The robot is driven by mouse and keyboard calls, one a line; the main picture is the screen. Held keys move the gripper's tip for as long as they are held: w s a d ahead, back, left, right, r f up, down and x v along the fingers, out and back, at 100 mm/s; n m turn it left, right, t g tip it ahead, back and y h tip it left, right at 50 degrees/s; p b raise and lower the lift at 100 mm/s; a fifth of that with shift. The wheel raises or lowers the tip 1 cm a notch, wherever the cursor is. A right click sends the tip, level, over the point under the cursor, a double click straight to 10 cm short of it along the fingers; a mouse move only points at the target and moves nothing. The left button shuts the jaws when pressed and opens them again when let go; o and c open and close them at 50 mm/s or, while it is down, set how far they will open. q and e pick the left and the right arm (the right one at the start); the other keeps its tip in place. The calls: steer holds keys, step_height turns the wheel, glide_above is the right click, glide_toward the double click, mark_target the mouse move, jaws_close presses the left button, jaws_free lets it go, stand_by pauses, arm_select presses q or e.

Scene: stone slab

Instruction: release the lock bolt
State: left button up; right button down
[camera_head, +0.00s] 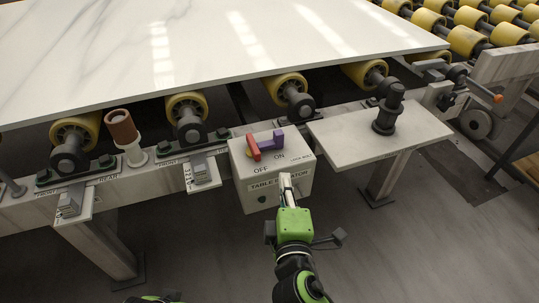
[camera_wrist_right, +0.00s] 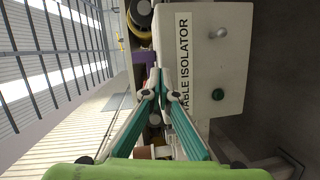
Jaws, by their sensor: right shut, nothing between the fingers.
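A pale box labelled TABLE ISOLATOR (camera_head: 262,195) is mounted on the table's front rail. On its top are OFF and ON marks, a red lever (camera_head: 254,147) and a purple block (camera_head: 279,142), with small lettering near the block that is too small to read surely. I cannot tell for certain which part is the lock bolt. My right gripper (camera_head: 287,181) is shut and empty at the box's front face, below its top edge; I cannot tell whether it touches. The right wrist view shows the fingertips (camera_wrist_right: 160,91) together before the box (camera_wrist_right: 215,55).
A white marble slab (camera_head: 200,45) lies on yellow rollers (camera_head: 285,87) behind the box. A side plate (camera_head: 425,130) with a black upright post (camera_head: 387,108) stands to the right. A brown-topped peg (camera_head: 122,127) and small brackets (camera_head: 201,172) are left. The floor in front is open.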

mark_target(270, 141)
arm_select(q)
steer(key=shift+s, duration=0.15)
arm_select(e)
steer(key=r, duration=0.1)
steer(key=a+r+n+t, duration=0.1)
steer(key=a+r+n+y, duration=0.1)
steer(key=shift+s+a+r, duration=0.25)
steer(key=shift+r, duration=0.05)
steer(key=w, duration=0.9)
steer(key=shift+w+a+b, duration=0.15)
steer(key=shift+a+b, duration=0.15)
steer(key=shift+b, duration=0.1)
steer(key=shift+w, duration=0.3)
arm_select(q)
steer(key=shift+v, duration=0.95)
